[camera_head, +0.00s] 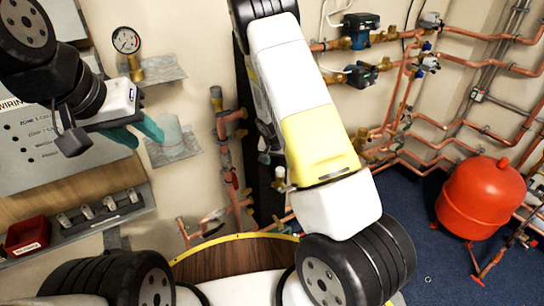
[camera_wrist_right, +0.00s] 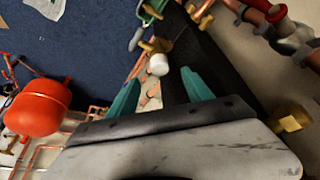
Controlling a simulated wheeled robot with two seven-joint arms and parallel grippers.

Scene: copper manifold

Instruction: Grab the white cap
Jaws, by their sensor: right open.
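The white cap (camera_wrist_right: 158,64) shows in the right wrist view as a small white cylinder on the end of a brass fitting. My right gripper (camera_wrist_right: 160,76) is open, with its two teal fingers spread. The cap appears between and just beyond the fingertips, with no visible contact. In the head view a small white piece (camera_head: 280,172) beside my right arm may be the same cap. My right gripper is hidden there behind my arm. My left gripper (camera_head: 149,144) has its teal fingers apart and looks empty, near the wall shelf with a clear cup.
Copper pipes (camera_head: 232,170) with valves run along the wall near the cap. A red tank (camera_head: 481,197) stands on the blue floor at right. A gauge (camera_head: 126,40) and a clear cup (camera_head: 172,130) sit on wall shelves. A red bin (camera_head: 27,235) is at lower left.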

